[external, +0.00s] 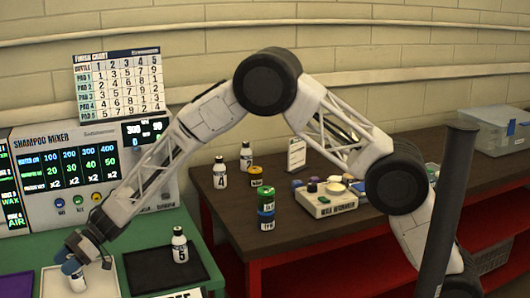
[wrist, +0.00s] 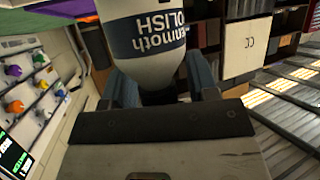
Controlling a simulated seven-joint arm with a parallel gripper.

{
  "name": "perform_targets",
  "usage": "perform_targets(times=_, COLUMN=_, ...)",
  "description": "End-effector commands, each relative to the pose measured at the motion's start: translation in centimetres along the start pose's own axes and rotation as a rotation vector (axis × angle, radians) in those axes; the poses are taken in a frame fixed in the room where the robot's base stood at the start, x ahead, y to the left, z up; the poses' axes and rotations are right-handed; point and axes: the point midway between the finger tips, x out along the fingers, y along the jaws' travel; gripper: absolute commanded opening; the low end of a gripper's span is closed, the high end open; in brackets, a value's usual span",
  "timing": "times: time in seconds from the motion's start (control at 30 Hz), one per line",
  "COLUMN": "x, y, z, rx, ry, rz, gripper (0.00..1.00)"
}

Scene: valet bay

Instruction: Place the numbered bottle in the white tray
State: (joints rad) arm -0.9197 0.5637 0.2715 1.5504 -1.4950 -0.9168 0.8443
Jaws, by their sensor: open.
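A white bottle (external: 74,274) with a dark label band stands in the white tray (external: 107,283) at the lower left. In the wrist view the same bottle (wrist: 150,40) shows large, with "POLISH" on its label; no number can be read there. My gripper (external: 82,262) is down at the bottle's top, its open fingers (wrist: 160,88) on either side of it. The bottle's lower end is cut off in the wrist view. Another numbered bottle (external: 180,246), apparently a 5 or 6, stands upright on the dark tray (external: 150,275) to the right.
A bottle marked 4 (external: 220,173) and another white bottle (external: 246,155) stand on the brown table (external: 330,240). The shampoo mixer (external: 75,170) and finish chart (external: 118,85) stand behind the trays.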

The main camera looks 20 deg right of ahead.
Motion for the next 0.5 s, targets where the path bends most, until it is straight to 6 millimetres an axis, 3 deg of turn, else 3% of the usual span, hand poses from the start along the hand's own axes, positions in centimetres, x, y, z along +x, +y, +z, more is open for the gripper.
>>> perform_targets(times=0.27, x=-1.9, y=0.1, z=-0.2, rx=0.000, ry=0.000, rz=0.002, gripper=0.54)
perform_targets(times=0.5, x=-5.4, y=0.1, z=-0.2, rx=0.000, ry=0.001, rz=0.002, gripper=0.54)
